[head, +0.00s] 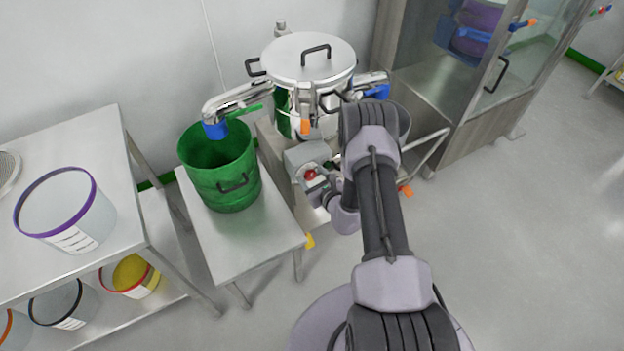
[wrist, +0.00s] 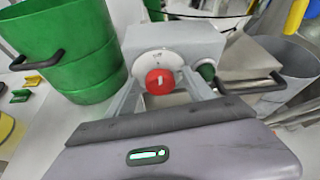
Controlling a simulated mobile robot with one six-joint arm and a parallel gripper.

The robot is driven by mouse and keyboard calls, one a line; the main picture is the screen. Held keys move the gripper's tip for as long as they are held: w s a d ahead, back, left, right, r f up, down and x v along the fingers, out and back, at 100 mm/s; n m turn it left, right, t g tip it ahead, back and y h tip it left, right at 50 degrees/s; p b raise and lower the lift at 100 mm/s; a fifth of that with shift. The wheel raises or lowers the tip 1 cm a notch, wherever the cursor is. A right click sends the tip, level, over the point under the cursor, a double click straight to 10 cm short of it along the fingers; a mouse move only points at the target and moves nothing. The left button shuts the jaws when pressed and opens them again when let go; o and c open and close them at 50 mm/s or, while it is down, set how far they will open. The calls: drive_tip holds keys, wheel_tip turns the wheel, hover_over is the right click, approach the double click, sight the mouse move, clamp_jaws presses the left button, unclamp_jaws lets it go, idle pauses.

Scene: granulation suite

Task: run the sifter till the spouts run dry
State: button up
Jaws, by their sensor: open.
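The steel sifter (head: 309,58) stands at the back with its lid on. Its left spout (head: 238,100), with a blue end, points down over a green bucket (head: 222,180). Its right spout (head: 370,82) reaches toward a grey bucket (head: 404,122), partly behind my arm. A grey control box (head: 303,154) on the sifter's front carries a red knob (wrist: 160,82) and a dark green button (wrist: 206,70). My gripper (head: 318,188) is open, close in front of the box and facing the red knob; contact cannot be told. Flow inside the spouts is hidden.
The green bucket stands on a small steel table (head: 250,235). A steel bench (head: 110,140) at left holds a purple-rimmed tub (head: 65,208), with several tubs on its lower shelf. A glass-fronted cabinet (head: 450,80) stands at right. The floor at right is clear.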

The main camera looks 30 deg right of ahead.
clamp_jaws()
idle(0.3)
drive_tip(key=m+y, duration=0.1)
drive_tip(key=m+y+b, duration=0.1)
drive_tip(key=m, duration=0.1)
drive_tip(key=shift+d+f, duration=0.15)
drive_tip(key=shift+d, duration=0.1)
drive_tip(key=m+y+b, duration=0.2)
drive_tip(key=m, duration=0.1)
drive_tip(key=shift+d+f+m+y, duration=0.1)
drive_tip(key=shift+f+m+y, duration=0.05)
drive_tip(key=shift+m+y, duration=0.15)
drive_tip(key=m+t+y+b, duration=0.1)
drive_tip(key=m+b, duration=0.1)
drive_tip(key=m, duration=0.1)
drive_tip(key=shift+d+f+y, duration=0.1)
drive_tip(key=shift+y, duration=0.3)
drive_tip(key=shift+m+t+y+b, duration=0.3)
drive_tip(key=shift+m+t+y, duration=0.25)
drive_tip(key=shift+m, duration=1.05)
